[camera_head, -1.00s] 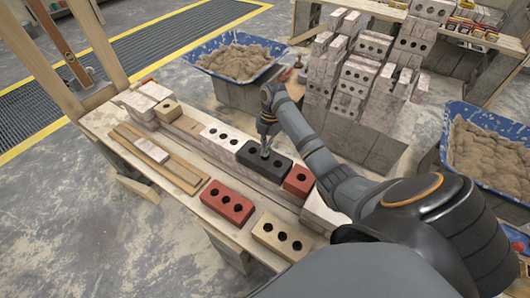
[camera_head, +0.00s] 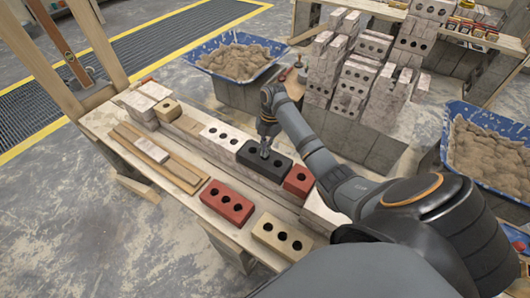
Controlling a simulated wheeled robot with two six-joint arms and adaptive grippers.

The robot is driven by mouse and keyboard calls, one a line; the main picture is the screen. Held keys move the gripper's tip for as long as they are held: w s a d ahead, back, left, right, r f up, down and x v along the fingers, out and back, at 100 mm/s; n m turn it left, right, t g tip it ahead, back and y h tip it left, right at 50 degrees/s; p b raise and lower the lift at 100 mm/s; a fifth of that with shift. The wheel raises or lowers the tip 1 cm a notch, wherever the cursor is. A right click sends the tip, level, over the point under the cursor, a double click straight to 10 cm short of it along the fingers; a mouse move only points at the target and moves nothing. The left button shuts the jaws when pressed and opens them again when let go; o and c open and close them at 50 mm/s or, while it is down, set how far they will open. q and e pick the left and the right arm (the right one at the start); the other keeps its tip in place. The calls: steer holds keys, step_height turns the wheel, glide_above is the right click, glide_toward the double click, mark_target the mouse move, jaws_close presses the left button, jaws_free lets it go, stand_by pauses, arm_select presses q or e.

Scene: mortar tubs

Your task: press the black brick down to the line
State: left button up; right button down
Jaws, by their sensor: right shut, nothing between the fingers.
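The black brick (camera_head: 259,166) with holes lies in the brick row on the low wall, between a white brick (camera_head: 222,136) on its left and a red brick (camera_head: 298,180) on its right. My right gripper (camera_head: 265,153) is shut and empty. It points down with its fingertips at the top of the black brick, near its middle; whether they touch it I cannot tell. I cannot make out the line. My left gripper is not in view.
On the bench (camera_head: 205,212) in front lie another red brick (camera_head: 227,202), a cream brick (camera_head: 282,236) and wooden boards (camera_head: 155,158). Blue mortar tubs (camera_head: 277,58) stand behind and at the right. Brick stacks (camera_head: 357,75) stand behind my right arm.

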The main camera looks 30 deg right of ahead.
steer(key=shift+f, duration=0.5)
steer(key=shift+s+f+p, duration=0.25)
steer(key=shift+f+p, duration=0.25)
steer(key=shift+f, duration=0.15)
stand_by(2.4)
steer(key=shift+r, duration=0.1)
steer(key=r+p, duration=0.5)
steer(key=shift+w+r+p, duration=0.15)
steer(key=shift+w+p, duration=0.05)
steer(key=shift+p, duration=0.1)
stand_by(0.5)
